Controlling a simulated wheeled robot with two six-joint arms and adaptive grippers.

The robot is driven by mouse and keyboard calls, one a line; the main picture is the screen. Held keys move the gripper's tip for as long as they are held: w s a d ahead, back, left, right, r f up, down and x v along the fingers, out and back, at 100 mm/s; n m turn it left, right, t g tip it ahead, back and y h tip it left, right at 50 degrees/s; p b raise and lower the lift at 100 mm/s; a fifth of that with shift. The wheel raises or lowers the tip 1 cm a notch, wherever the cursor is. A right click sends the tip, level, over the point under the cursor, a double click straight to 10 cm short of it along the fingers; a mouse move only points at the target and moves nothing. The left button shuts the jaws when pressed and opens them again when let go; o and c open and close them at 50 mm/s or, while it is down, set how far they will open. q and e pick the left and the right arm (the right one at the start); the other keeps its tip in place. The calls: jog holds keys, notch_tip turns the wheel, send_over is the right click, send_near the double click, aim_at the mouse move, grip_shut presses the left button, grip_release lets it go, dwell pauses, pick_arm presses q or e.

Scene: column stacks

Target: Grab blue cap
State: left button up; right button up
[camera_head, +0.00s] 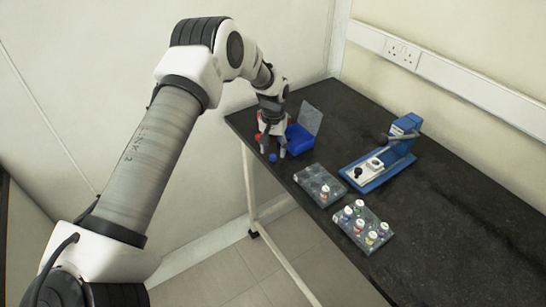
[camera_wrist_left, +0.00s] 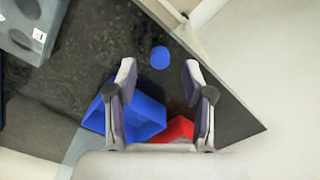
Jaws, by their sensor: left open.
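The blue cap (camera_wrist_left: 160,57) is a small round disc lying on the dark table near its edge. It also shows in the head view (camera_head: 273,158), just below my left gripper (camera_head: 277,147). In the left wrist view my left gripper (camera_wrist_left: 160,72) is open and empty. Its two fingertips are on either side of the cap's line, with the cap a little beyond them and not between the pads. My right gripper is not in view.
A blue open box (camera_head: 299,140) with a raised lid stands close beside the left gripper. A red object (camera_wrist_left: 178,129) lies under the gripper. Two grey racks (camera_head: 320,184) (camera_head: 362,226) with vials and a blue press (camera_head: 382,165) stand further right.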

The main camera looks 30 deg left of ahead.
pick_arm(q)
notch_tip(320, 180, down, 2)
jog(key=shift+f, duration=0.1)
jog(key=c, duration=0.8)
jog(key=shift+o, duration=0.2)
